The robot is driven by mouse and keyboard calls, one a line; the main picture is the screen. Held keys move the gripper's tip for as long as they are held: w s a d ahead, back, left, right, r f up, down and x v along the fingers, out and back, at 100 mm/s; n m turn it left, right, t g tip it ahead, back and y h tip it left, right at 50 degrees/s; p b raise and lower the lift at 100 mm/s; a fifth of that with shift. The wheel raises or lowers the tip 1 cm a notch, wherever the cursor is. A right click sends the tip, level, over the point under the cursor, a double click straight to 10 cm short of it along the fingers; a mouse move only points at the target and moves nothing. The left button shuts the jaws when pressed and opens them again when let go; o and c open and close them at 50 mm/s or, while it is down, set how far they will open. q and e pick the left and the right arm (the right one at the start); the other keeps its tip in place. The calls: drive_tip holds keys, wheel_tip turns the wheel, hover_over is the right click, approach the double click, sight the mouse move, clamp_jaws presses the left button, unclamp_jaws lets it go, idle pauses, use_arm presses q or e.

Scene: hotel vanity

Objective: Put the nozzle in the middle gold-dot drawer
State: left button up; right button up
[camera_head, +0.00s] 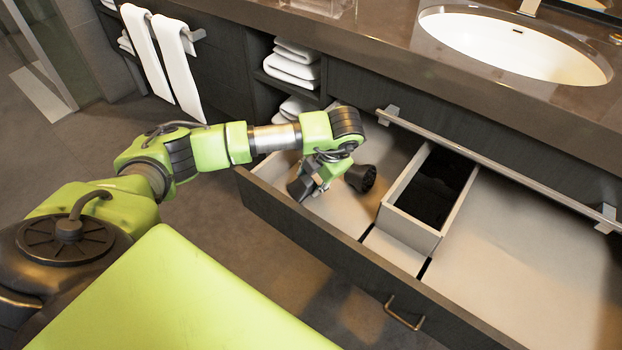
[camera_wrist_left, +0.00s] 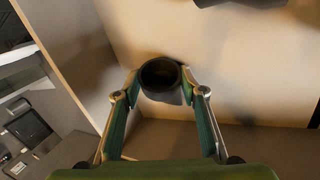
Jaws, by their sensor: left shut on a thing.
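My left gripper (camera_head: 308,181) hangs over the left part of the open drawer (camera_head: 315,245). It is shut on a dark nozzle (camera_head: 298,189). In the left wrist view the nozzle (camera_wrist_left: 160,75) sits between the two fingertips, its round opening showing. I cannot tell whether it touches the drawer floor. A black flared piece (camera_head: 361,178) shows just right of the gripper, over the pale drawer floor. My right gripper is in neither view.
A box-like divider with a dark bottom (camera_head: 441,190) stands in the drawer. The right part of the drawer (camera_head: 530,250) is bare. The counter (camera_head: 380,60) with a sink (camera_head: 510,45) overhangs the back. Folded towels (camera_head: 292,65) lie on a shelf.

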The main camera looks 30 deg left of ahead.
use_arm(q)
drive_tip(key=shift+f, duration=0.1)
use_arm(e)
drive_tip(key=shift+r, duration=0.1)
use_arm(q)
drive_tip(key=o, duration=0.9)
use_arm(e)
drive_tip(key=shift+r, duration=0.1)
use_arm(q)
drive_tip(key=shift+d+r, duration=0.1)
drive_tip(key=shift+r, duration=0.3)
drive_tip(key=p+v, duration=0.1)
drive_tip(key=v, duration=1)
drive_tip(key=shift+s+d+r+p, duration=0.1)
drive_tip(key=shift+r+p, duration=0.1)
drive_tip(key=shift+p, duration=0.2)
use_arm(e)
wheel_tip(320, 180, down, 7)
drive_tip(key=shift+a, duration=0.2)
